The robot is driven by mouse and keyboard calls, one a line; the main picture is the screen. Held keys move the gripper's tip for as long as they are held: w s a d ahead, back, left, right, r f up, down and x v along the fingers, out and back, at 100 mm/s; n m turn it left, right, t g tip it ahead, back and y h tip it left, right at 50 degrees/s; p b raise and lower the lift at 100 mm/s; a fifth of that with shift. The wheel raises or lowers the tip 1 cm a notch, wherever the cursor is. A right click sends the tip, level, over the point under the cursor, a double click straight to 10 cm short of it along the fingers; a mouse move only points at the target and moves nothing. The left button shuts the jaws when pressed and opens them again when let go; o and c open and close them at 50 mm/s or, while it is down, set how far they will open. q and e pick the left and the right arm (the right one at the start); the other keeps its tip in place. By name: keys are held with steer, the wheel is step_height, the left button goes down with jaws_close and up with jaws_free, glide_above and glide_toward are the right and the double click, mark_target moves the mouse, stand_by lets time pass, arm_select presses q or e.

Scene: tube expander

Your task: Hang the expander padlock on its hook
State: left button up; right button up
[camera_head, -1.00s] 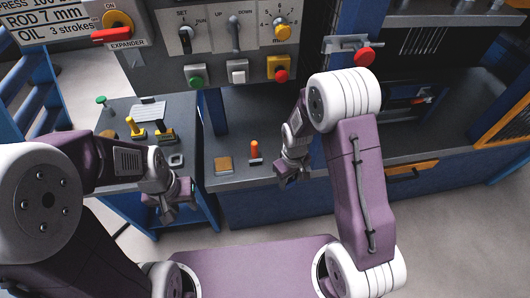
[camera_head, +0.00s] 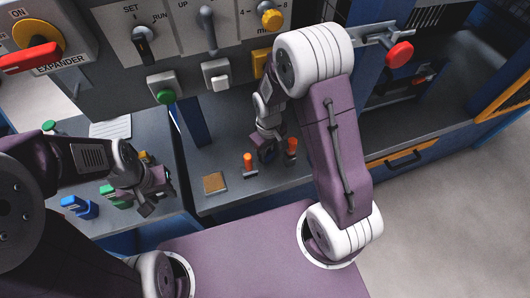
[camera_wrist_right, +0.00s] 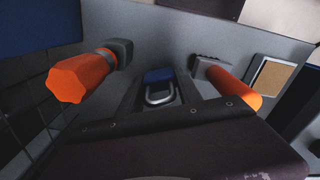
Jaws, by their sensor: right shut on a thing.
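In the right wrist view a small padlock with a blue body (camera_wrist_right: 158,75) and a grey metal shackle sits between the fingers of my right gripper (camera_wrist_right: 158,92), which is shut on it. The shackle is nearer the wrist camera. In the head view my right gripper (camera_head: 267,152) is low over the grey bench, between two orange-handled pieces; the padlock cannot be made out there. My left gripper (camera_head: 150,197) hangs over the left bench; its jaw opening is unclear. The expander switch (camera_head: 32,55) has a red handle, at the upper left. I cannot pick out its hook.
Orange handles (camera_head: 248,161) and (camera_head: 291,146) stand close on either side of my right gripper. A tan square pad (camera_head: 214,182) lies to the left on the bench. Blue (camera_head: 78,207) and green (camera_head: 112,196) pieces are on the left bench. A control panel (camera_head: 110,75) overhangs the back.

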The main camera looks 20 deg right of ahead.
mark_target(268, 156)
step_height(268, 156, down, 3)
steer(key=shift+w+b, duration=0.1)
steer(key=shift+b, duration=0.5)
steer(key=shift+w+a, duration=0.1)
steer(key=shift+w, duration=0.05)
jaws_close()
steer(key=shift+s+r, duration=0.2)
steer(key=shift+r, duration=0.15)
steer(key=shift+f, duration=0.3)
steer(key=o, duration=1.2)
jaws_free()
steer(key=shift+o, duration=0.2)
steer(key=shift+r, duration=0.1)
